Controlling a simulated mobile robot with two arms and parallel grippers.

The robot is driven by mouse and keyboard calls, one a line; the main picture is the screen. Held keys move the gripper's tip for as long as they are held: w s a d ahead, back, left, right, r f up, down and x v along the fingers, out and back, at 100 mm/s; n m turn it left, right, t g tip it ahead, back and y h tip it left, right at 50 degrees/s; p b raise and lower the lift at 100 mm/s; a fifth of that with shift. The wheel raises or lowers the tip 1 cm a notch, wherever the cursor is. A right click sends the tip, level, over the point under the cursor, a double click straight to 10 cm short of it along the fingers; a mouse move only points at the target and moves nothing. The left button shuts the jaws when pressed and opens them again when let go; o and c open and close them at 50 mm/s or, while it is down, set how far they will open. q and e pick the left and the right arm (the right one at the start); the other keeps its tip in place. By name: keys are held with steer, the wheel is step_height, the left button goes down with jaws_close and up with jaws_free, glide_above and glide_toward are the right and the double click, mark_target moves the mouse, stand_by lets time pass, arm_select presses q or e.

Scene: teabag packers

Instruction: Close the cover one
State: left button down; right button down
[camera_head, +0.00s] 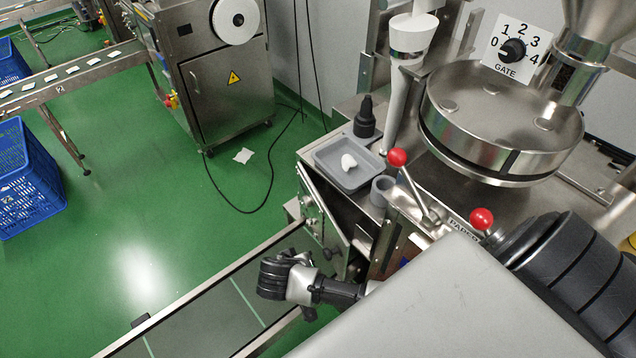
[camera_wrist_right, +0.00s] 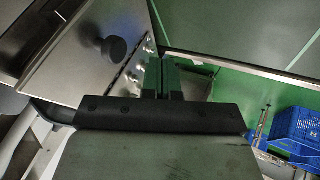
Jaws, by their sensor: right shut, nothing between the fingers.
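A metal cover (camera_head: 342,228) stands ajar on the front of the packing machine, with a dark opening behind it. In the right wrist view the metal cover (camera_wrist_right: 75,70) fills the upper left, with a round black knob (camera_wrist_right: 113,48) and a strip of screws along one edge. My right gripper (camera_head: 270,278) is shut and empty, just below and left of the cover. Its closed fingers also show in the right wrist view (camera_wrist_right: 162,78), beside the screw strip. I cannot tell whether they touch it. My left gripper is out of view.
A conveyor (camera_head: 205,305) runs below the gripper. A grey tray (camera_head: 340,178) with a white item and two red-knobbed levers (camera_head: 397,157) are above the cover. A blue crate (camera_head: 25,185) stands far left; green floor between is mostly clear.

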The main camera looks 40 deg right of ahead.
steer(key=d, duration=0.1)
steer(key=d+p, duration=0.1)
steer(key=d, duration=0.2)
steer(key=shift+s+d+f+p, duration=0.1)
steer(key=shift+s+f+p, duration=0.1)
steer(key=shift+s+p, duration=0.15)
